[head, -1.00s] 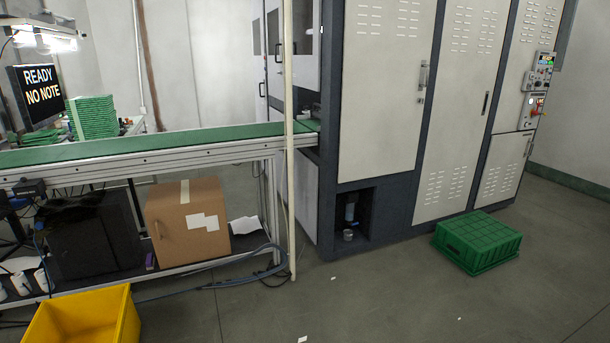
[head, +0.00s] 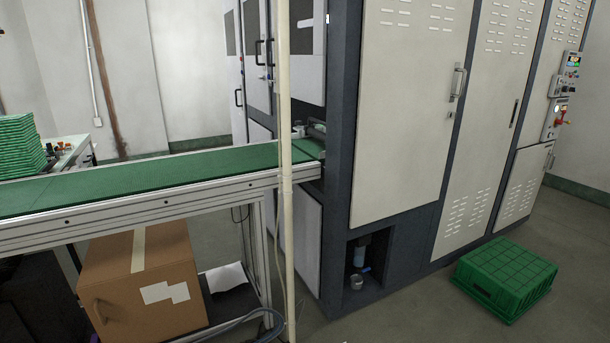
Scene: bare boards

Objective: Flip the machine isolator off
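A control panel (head: 560,95) is on the right end of the tall grey cabinet machine (head: 410,100). On its lower part is a small red-orange handle (head: 562,117), which looks like the isolator. It is too small to tell which way it is turned. Small lit displays and buttons (head: 572,61) sit above it. My gripper is not in view.
A green crate (head: 505,278) stands on the floor in front of the cabinet, below the panel. A green conveyor (head: 150,172) runs in from the left, with a pale upright pole (head: 285,200) before it. A cardboard box (head: 140,275) sits beneath. Floor right of the crate is clear.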

